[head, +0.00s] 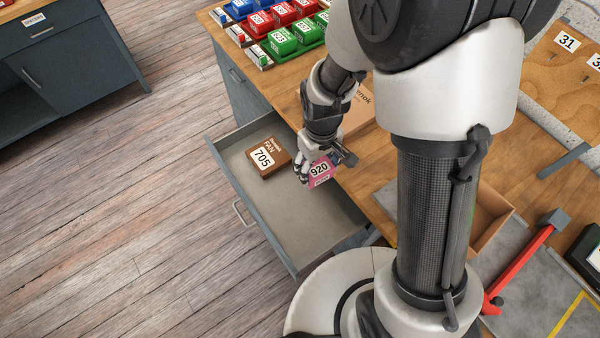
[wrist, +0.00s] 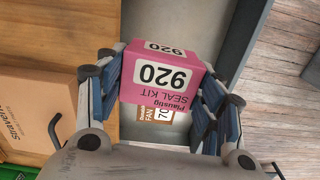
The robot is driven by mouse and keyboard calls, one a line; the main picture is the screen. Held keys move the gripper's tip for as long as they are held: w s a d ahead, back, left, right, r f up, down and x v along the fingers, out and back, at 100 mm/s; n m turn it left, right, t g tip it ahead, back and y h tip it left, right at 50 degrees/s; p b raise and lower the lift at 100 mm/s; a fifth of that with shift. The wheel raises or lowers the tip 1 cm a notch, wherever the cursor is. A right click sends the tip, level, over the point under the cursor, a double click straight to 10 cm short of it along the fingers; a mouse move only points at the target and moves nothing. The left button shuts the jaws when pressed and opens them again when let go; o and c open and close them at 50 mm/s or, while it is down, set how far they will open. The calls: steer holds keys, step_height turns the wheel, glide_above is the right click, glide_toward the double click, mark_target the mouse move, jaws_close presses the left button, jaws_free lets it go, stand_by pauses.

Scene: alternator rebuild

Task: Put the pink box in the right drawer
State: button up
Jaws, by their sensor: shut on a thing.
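The pink box (head: 319,172), labelled 920, is held in my gripper (head: 316,162). In the wrist view the pink box (wrist: 166,75), marked SEAL KIT, sits between the two fingers of my gripper (wrist: 165,90), which touch its sides. An open grey drawer (head: 292,228) extends from the bench below. The pink box shows over the drawer's inner side, near the bench edge; its exact height above the drawer floor is hard to tell. A brown box (head: 268,158) labelled FAN 705 lies in the drawer toward its left end. It is partly hidden behind the pink box in the wrist view (wrist: 163,115).
A cardboard box (head: 360,112) stands on the wooden bench (head: 290,90) beside my gripper. Several blue, red and green bins (head: 283,42) fill the bench's far end. The drawer's front and right part are bare. A dark cabinet (head: 75,55) stands across the wooden floor.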

steer(key=shift+s+a+f+n, duration=0.3)
steer(key=shift+a+f+n, duration=0.1)
steer(key=shift+a+f, duration=0.4)
steer(key=shift+w+a+f+b, duration=0.1)
steer(key=shift+f+b, duration=3.1)
steer(key=shift+f, duration=6.35)
steer(key=shift+f, duration=0.1)
steer(key=shift+f, duration=0.15)
steer(key=o, duration=1)
steer(key=shift+r, duration=0.2)
